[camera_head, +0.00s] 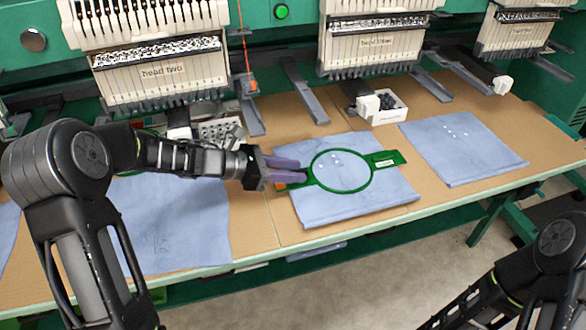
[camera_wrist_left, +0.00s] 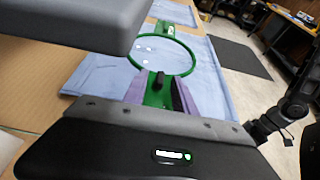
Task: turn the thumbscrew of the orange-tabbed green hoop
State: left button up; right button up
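The green hoop (camera_head: 371,176) lies on a folded blue cloth (camera_head: 325,212) on the table, with a green label tab at its right. Its orange tab (camera_head: 280,186) shows at the left end, partly behind my gripper. My left gripper (camera_head: 303,169) has purple fingers, spread apart over the hoop's left end. In the left wrist view the hoop (camera_wrist_left: 194,62) lies ahead, and a dark knob (camera_wrist_left: 159,81), seemingly the thumbscrew, stands on its green bracket between the fingers. Contact with it cannot be made out. My right arm shows at the lower right; its gripper is out of view.
More blue cloths lie to the left (camera_head: 180,225) and right (camera_head: 462,147). White embroidery heads (camera_head: 160,75) hang above the table's back. A white box of dark parts (camera_head: 383,107) stands behind the hoop, and a tray (camera_head: 215,130) stands behind my left arm.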

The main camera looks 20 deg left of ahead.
pick_arm(q)
jog(key=shift+w+d, duration=0.1)
jog(key=shift+d, duration=0.05)
jog(key=shift+c, duration=0.3)
grip_shut()
